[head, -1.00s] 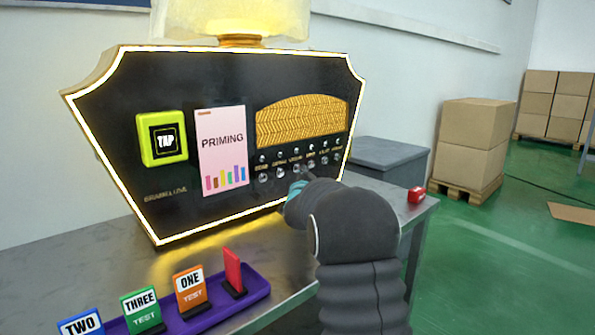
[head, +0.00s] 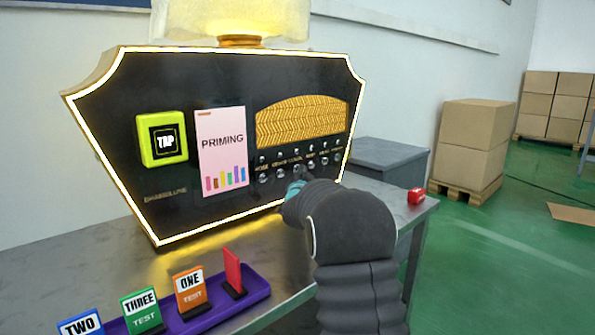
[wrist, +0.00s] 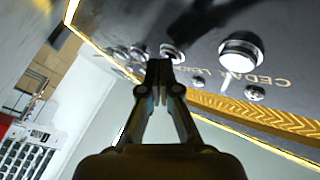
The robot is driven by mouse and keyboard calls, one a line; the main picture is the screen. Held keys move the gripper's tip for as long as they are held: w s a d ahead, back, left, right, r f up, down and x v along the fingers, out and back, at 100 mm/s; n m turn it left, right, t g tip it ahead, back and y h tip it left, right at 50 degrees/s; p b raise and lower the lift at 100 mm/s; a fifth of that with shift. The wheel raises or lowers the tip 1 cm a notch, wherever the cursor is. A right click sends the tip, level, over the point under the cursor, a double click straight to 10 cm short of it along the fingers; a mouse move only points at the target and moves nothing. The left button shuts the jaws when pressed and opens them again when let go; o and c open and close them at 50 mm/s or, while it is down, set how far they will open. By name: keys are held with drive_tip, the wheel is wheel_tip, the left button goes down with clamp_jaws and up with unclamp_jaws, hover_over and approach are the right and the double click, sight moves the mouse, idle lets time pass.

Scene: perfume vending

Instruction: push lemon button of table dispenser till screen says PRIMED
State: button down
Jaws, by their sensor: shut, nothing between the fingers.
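The table dispenser (head: 110,130) is a black panel with a glowing edge, standing on the metal table. Its pink screen (head: 222,150) reads PRIMING above several coloured bars. A row of small round silver buttons (head: 325,160) runs under the gold grille, with labels too small to read in the head view. My gripper (wrist: 160,68) is shut and empty, its tips at or very near a silver button (wrist: 172,52) in the wrist view. I cannot tell whether they touch. In the head view my arm hides the tips and part of the row. A nearer button (wrist: 240,52) has the label CEDAR beside it.
A yellow-green TAP reader (head: 162,139) is on the panel's left. A purple tray (head: 258,283) with several upright test cards stands at the table's front. A small red object (head: 416,196) lies near the right table edge. Boxes (head: 485,137) stand on the floor behind.

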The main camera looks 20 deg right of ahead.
drive_tip(key=shift+w, duration=0.15)
idle(0.6)
drive_tip(key=shift+s+d+b, duration=0.2)
drive_tip(key=shift+s+b, duration=0.6)
drive_tip(key=shift+b, duration=0.1)
drive_tip(key=s+b, duration=0.1)
drive_tip(key=s+d, duration=0.1)
drive_tip(key=s, duration=0.1)
drive_tip(key=s+b, duration=0.1)
drive_tip(key=shift+s+d+b, duration=0.3)
drive_tip(key=shift+s+d, duration=0.05)
drive_tip(key=shift+d, duration=0.05)
